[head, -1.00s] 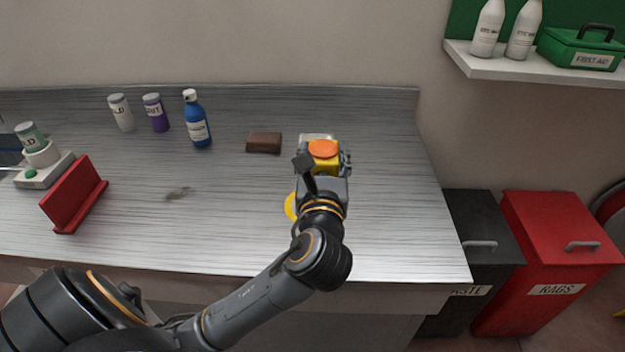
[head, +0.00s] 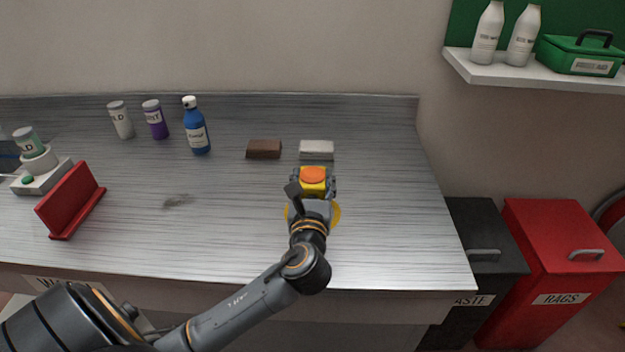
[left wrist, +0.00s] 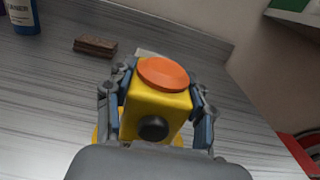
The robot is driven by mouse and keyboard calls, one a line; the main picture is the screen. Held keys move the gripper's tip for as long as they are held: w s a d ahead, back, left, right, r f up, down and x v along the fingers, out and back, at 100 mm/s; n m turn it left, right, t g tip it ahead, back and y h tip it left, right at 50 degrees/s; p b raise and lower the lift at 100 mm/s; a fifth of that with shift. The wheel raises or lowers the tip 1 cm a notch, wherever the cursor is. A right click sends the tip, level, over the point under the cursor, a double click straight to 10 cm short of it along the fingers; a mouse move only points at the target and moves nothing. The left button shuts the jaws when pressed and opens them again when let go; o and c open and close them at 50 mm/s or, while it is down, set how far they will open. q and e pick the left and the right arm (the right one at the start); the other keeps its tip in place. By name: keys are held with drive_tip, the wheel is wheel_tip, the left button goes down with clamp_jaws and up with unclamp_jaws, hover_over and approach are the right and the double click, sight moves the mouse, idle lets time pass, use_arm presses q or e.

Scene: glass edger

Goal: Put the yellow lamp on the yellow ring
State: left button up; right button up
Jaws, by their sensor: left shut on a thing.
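The yellow lamp (head: 313,187) is a yellow block with an orange round top (head: 313,174). My left gripper (head: 313,184) is shut on it, a finger on each side. In the left wrist view the lamp (left wrist: 155,108) stands between the fingers, with a dark round knob on its near face. The yellow ring (head: 336,215) lies on the bench, mostly hidden beneath my gripper and wrist; its edges show on both sides. A bit of it also shows at the lower left of the lamp in the left wrist view (left wrist: 95,136). The height of the lamp above the bench is hard to tell. My right gripper is not in view.
A brown block (head: 264,149) and a light grey block (head: 317,150) lie behind the lamp. A blue bottle (head: 196,127) and two small jars stand at the back left. A red angled stand (head: 72,200) is at the left. The bench's right part is clear.

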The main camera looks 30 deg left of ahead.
use_arm(q)
drive_tip(key=o, duration=1.4)
drive_tip(key=shift+f, duration=0.1)
drive_tip(key=shift+s, duration=0.1)
drive_tip(key=v, duration=1.2)
drive_tip(key=shift+b, duration=0.4)
